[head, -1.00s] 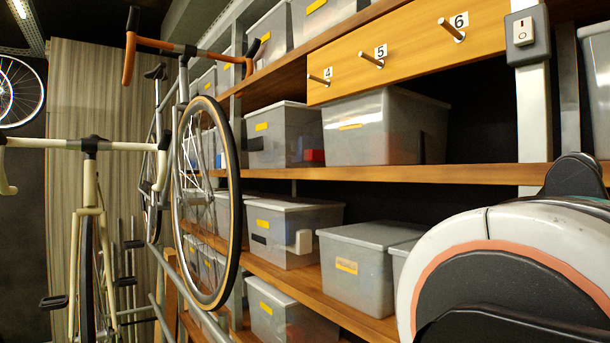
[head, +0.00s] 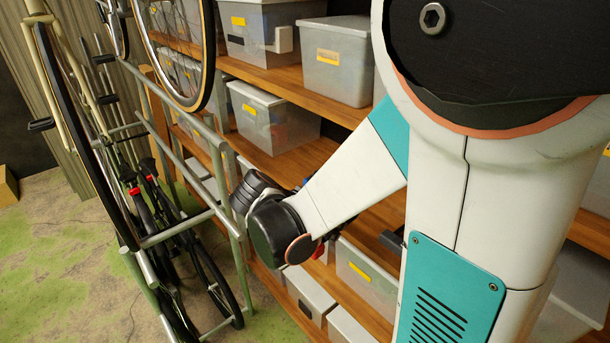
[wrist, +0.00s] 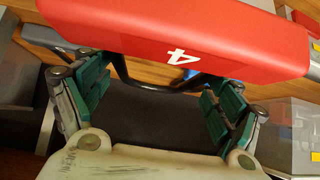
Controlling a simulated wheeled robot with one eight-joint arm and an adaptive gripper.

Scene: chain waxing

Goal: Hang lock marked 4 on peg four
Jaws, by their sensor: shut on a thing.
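The red lock (wrist: 175,38), with a white 4 on its body, fills the top of the wrist view. Its dark shackle (wrist: 160,85) curves below the body, between the teal-padded fingers. My gripper (wrist: 155,92) is shut on the lock, though the exact contact is hard to make out. In the head view my arm hides most of the gripper; a small red patch (head: 319,249) beside the wrist may be the lock. Peg four and the peg board are outside both current views.
Wooden shelves (head: 287,84) with lidded grey bins (head: 332,58) stand behind my arm. A metal bike rack (head: 185,232) with bikes is close on the left of my wrist. Green-stained floor (head: 60,245) shows at lower left.

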